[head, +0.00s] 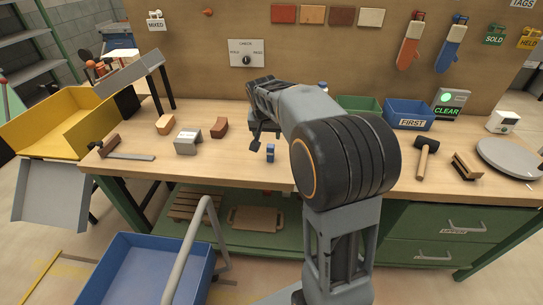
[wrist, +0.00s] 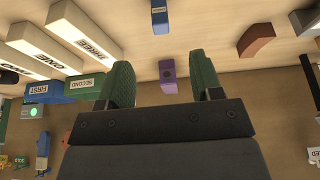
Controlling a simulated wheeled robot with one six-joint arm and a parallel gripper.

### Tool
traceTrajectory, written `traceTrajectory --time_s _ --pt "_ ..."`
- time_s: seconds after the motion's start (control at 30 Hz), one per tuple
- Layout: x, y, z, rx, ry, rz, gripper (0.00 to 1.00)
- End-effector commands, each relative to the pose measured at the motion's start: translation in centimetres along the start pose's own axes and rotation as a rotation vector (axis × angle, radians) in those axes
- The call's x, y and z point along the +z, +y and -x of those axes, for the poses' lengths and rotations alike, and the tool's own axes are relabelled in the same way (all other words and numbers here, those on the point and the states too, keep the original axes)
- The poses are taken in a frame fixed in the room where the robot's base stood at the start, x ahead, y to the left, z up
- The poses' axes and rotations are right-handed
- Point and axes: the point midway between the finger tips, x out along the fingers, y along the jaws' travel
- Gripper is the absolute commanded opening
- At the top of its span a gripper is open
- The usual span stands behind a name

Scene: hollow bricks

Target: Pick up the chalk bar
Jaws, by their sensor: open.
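My gripper (wrist: 163,76) is open in the wrist view, its two green fingers apart and nothing gripped. In the head view my gripper (head: 259,112) is over the back half of the workbench. No piece is clearly marked as chalk. A small purple block (wrist: 168,76) shows between the fingers in the wrist view; I cannot tell its distance.
Near the bins are a green bin (wrist: 85,87) marked SECOND and a blue bin (head: 407,115) marked FIRST. A grey block (head: 187,143) and a reddish-brown brick (head: 219,128) lie to the left. A mallet (head: 426,152) lies right. The bench's front middle is fairly clear.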

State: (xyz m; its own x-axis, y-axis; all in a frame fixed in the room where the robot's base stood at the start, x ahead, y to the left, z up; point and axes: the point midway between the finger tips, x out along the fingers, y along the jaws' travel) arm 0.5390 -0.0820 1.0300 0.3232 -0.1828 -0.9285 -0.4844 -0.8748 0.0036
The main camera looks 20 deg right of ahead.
Motion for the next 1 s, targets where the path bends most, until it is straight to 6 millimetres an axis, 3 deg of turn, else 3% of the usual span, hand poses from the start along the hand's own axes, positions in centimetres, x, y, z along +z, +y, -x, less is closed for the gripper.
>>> traceTrajectory --time_s 0.17,0.5,0.87,1.0 --pt "-2.0 0.1 -2.8 0.018 0.007 -0.05 0.6" --pt "-2.3 0.2 -8.7 0.021 0.009 -0.056 0.6" --pt "-2.4 0.2 -11.2 0.019 0.01 -0.055 0.6" --pt "-2.4 0.3 -13.1 0.02 0.008 -0.054 0.6"
